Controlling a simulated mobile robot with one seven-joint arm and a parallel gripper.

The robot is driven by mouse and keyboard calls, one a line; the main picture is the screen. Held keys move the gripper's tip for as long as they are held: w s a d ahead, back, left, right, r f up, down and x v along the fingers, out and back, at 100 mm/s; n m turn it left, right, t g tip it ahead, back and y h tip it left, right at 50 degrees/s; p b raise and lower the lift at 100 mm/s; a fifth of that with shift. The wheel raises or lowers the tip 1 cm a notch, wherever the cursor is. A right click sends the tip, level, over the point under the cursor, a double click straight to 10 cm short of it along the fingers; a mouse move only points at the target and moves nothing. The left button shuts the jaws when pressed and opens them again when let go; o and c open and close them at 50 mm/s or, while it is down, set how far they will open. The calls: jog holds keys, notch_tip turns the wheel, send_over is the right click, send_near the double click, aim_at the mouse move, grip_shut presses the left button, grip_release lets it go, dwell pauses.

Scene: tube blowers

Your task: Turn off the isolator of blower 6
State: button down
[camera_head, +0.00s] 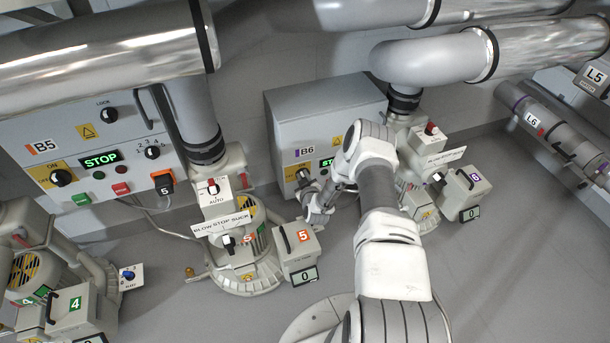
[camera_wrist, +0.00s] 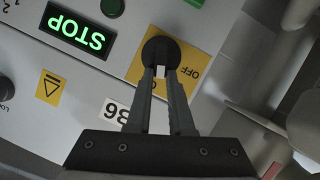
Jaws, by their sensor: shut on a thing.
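The blower 6 cabinet (camera_head: 322,105) stands at the back centre, labelled B6. Its isolator is a black rotary knob (camera_wrist: 158,47) on a yellow plate (camera_wrist: 199,60), low on the panel. In the wrist view the panel appears upside down, and OFF reads to the right of the knob. My gripper (camera_wrist: 162,76) is shut on the knob, one finger on each side. A white mark shows between the fingertips. The fingers cover part of the plate, including most of the other label. In the head view my gripper (camera_head: 308,187) reaches the panel's lower left. A green STOP display (camera_wrist: 75,29) is lit.
Blower 5 (camera_head: 248,265) stands close left of my arm, with its box 5 (camera_head: 299,250). Blower 6's box (camera_head: 464,193) is to the right. The B5 panel (camera_head: 95,140) is at left. Large pipes (camera_head: 440,55) cross above. Floor at right is clear.

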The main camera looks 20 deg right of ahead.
jog(key=shift+a+f+n+t+h+b, duration=0.25)
jog(key=shift+n+h, duration=0.3)
jog(key=shift+n, duration=0.3)
jog(key=shift+a+f+n+t+h+b, duration=0.25)
jog(key=shift+n+h, duration=0.25)
jog(key=shift+n, duration=0.4)
jog(key=shift+a+f+n+t+h+b, duration=0.1)
jog(key=shift+a+f+n+h, duration=0.2)
jog(key=shift+n+h, duration=0.4)
jog(key=shift+n, duration=0.25)
jog(key=c, duration=0.8)
grip_release()
jog(key=p+v, duration=0.6)
jog(key=v, duration=1.1)
jog(key=shift+s+r, duration=0.1)
jog(key=shift+s, duration=0.15)
